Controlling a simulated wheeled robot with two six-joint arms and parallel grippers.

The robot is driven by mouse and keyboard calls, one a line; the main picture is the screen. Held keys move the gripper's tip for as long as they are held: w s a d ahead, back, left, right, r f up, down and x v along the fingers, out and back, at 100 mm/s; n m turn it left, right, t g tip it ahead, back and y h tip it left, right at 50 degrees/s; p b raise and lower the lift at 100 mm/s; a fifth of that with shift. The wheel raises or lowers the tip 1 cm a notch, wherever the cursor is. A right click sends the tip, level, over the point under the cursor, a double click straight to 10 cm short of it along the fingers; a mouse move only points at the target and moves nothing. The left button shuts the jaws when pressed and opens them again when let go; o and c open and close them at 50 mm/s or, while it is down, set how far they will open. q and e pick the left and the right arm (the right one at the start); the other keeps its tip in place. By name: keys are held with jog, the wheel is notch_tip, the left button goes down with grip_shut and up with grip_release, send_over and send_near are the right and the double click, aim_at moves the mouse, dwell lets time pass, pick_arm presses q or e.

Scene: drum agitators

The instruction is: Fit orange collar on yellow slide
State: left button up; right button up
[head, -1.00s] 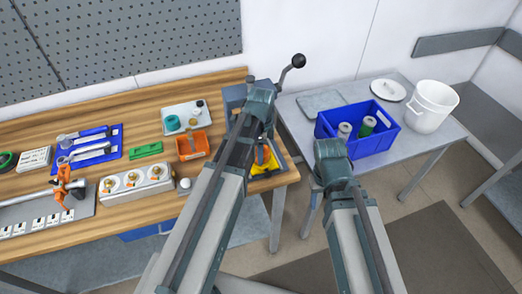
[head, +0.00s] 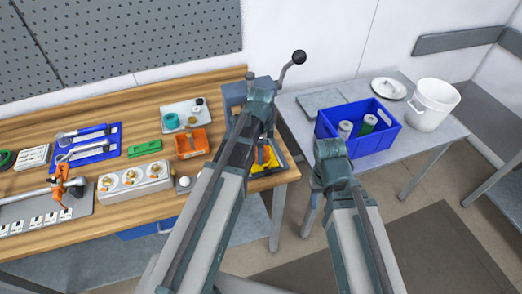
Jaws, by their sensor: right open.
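The yellow slide (head: 272,157) is partly visible in a grey holder near the bench's right corner, half hidden behind my left arm (head: 225,175). A small upright orange piece (head: 261,156) shows against the yellow; I cannot tell if it is the orange collar, or whether it touches the slide. My right arm (head: 331,152) rises in the gap between bench and side table, to the right of the slide. Its jaws are open, with their fingertips hard to make out. My left fingers are hidden. I see nothing held.
An orange bin (head: 192,143), a light tray with small parts (head: 186,116), a green block (head: 145,147) and a white block with round fittings (head: 134,182) stand on the bench. A black ball-ended lever (head: 298,57) sticks up behind. A blue crate (head: 385,139) and white bucket (head: 433,103) occupy the side table.

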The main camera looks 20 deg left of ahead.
dwell(0.3)
pick_arm(q)
jog(key=o, duration=1.6)
jog(key=shift+c, duration=0.2)
notch_tip(320, 180, up, 14)
jog(key=p, duration=1.4)
jog(key=shift+f, duration=0.2)
jog(key=s+d+f+n+b, duration=0.5)
jog(key=s+n, duration=0.1)
jog(key=s, duration=0.1)
jog(key=s+d+f+n+y+b, duration=0.1)
jog(key=s+d+f+n+b, duration=0.4)
jog(key=s, duration=0.2)
jog(key=shift+s+d+n, duration=0.15)
jog(key=shift+d+n, duration=0.1)
jog(key=shift+n, duration=0.15)
